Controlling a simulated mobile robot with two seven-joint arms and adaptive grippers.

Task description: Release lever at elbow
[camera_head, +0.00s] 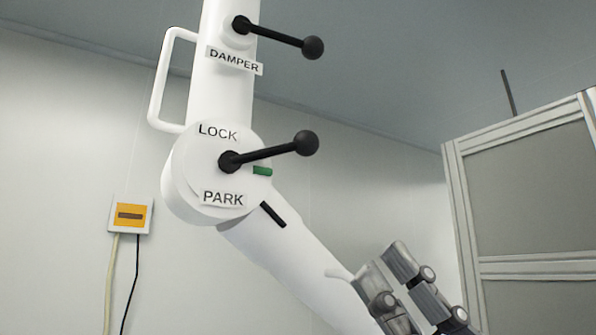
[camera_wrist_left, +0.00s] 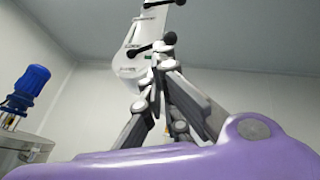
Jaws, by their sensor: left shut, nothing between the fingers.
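The elbow (camera_head: 185,185) is a round white joint on a white tubular arm, marked LOCK above and PARK below. Its black lever (camera_head: 268,153) runs from the hub to the right and slightly up, ending in a ball knob. A small green mark (camera_head: 263,171) sits just below the lever. My left gripper (camera_head: 385,272) is at the lower right, in front of the lower tube, apart from the lever. In the left wrist view its fingers (camera_wrist_left: 163,52) come together, shut and empty, with the lever's knob (camera_wrist_left: 170,38) showing just beyond their tips. My right gripper is not in view.
A second black lever (camera_head: 280,35), labelled DAMPER, is higher on the tube. A white loop handle (camera_head: 158,85) is on its left. A wall box (camera_head: 131,215) with cables hangs at left. A framed panel (camera_head: 535,200) stands at right. Space right of the elbow lever is clear.

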